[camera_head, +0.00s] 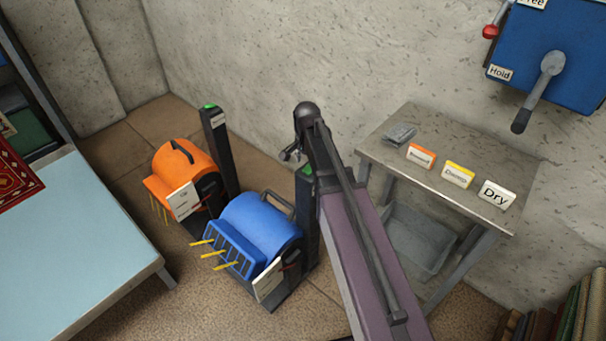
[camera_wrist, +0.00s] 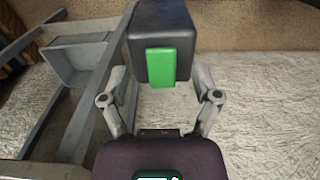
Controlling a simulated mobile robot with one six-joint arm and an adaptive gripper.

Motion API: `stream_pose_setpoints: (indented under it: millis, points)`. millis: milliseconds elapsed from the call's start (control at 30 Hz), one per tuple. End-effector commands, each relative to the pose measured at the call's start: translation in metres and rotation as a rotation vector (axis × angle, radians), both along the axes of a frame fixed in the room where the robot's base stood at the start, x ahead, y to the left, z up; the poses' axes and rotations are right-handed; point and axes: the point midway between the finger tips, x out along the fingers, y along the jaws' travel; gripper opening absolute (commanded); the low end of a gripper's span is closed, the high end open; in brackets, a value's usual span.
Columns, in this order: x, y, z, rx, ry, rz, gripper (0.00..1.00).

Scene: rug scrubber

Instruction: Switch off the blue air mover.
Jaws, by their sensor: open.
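The blue air mover (camera_head: 262,228) sits on the floor in the head view, with yellow streamers standing out from its front grille. A dark post (camera_head: 306,215) with a green top stands just right of it, partly hidden by my arm. My gripper (camera_head: 291,155) is above this post. In the wrist view, my gripper (camera_wrist: 160,80) is open and empty, its two fingers spread to either side. A dark post top (camera_wrist: 160,25) with a raised green button (camera_wrist: 161,67) shows between and beyond them. I cannot tell whether the fingers touch it.
An orange air mover (camera_head: 183,172) with its own green-topped post (camera_head: 217,150) stands behind left. A grey table (camera_head: 455,150) at right holds small labelled cards and has a grey tub (camera_head: 420,238) below. A pale blue table (camera_head: 85,240) stands at left. The wall is close behind.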

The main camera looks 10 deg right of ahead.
Motion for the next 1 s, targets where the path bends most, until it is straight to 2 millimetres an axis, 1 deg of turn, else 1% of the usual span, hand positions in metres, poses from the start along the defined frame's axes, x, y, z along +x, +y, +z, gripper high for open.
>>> stream_pose_setpoints:
  millis: [33, 300, 500, 833, 867, 900, 967, 1000]
  points:
    - [0.000, 0.000, -0.008, 0.000, 0.000, 0.000, 0.80]
    - [0.000, -0.001, -0.023, 0.000, 0.000, -0.001, 0.80]
    - [0.000, -0.001, -0.026, 0.000, 0.000, -0.001, 0.80]
    - [0.000, -0.001, -0.026, 0.000, 0.000, -0.002, 0.80]
    - [0.000, -0.001, -0.026, 0.000, 0.000, -0.002, 0.74]
    - [0.000, -0.001, -0.026, 0.000, 0.000, -0.002, 0.62]
    - [0.000, -0.001, -0.026, 0.000, 0.000, -0.002, 0.44]
    - [0.000, -0.001, -0.026, 0.000, 0.000, -0.002, 0.32]
